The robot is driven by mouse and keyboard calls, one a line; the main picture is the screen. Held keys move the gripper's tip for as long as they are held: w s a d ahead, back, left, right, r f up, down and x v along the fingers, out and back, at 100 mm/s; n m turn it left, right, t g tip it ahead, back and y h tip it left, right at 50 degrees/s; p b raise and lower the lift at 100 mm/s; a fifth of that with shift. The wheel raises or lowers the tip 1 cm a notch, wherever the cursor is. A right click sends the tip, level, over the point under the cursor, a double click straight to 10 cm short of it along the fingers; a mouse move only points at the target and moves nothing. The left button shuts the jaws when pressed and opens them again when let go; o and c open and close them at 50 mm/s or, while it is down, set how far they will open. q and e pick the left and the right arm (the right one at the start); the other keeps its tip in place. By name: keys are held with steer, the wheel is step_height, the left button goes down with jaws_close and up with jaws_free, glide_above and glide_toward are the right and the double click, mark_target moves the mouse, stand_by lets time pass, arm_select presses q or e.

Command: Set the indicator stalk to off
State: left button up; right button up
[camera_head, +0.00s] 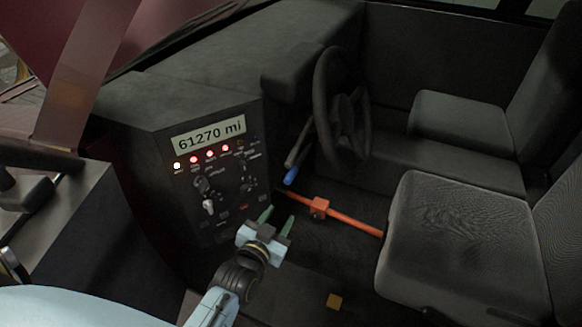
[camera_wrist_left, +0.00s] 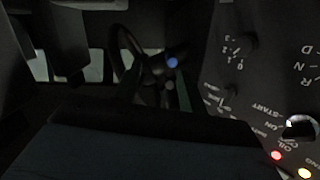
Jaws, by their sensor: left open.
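The indicator stalk (camera_head: 291,175) has a blue tip and hangs beside the steering wheel (camera_head: 340,115), at its lower left in the head view. Its blue tip also shows in the left wrist view (camera_wrist_left: 172,62), above and between the gripper's fingers. My left gripper (camera_head: 277,218) has greenish fingers. It is open and empty, below and slightly left of the stalk tip in the head view, apart from it. The stalk's setting cannot be told. My right gripper is not in view.
A dashboard panel (camera_head: 215,170) with knobs, lit lamps and a mileage display stands left of the stalk. An orange bar (camera_head: 350,220) with an orange block crosses the floor in front of the near seat (camera_head: 440,235).

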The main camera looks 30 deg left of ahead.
arm_select(q)
steer(key=t+y, duration=0.1)
steer(key=t, duration=0.1)
glide_toward(288, 166)
steer(key=w, duration=0.3)
steer(key=w+a+b, duration=0.1)
steer(key=w, duration=0.3)
steer(key=w+b, duration=0.1)
steer(key=w, duration=0.3)
steer(key=shift+a+r, duration=0.1)
steer(key=shift+a, duration=0.1)
steer(key=shift+w, duration=0.5)
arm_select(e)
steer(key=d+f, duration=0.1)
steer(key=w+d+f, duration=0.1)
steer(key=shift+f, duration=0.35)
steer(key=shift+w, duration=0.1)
arm_select(q)
steer(key=shift+c, duration=0.4)
jaws_close()
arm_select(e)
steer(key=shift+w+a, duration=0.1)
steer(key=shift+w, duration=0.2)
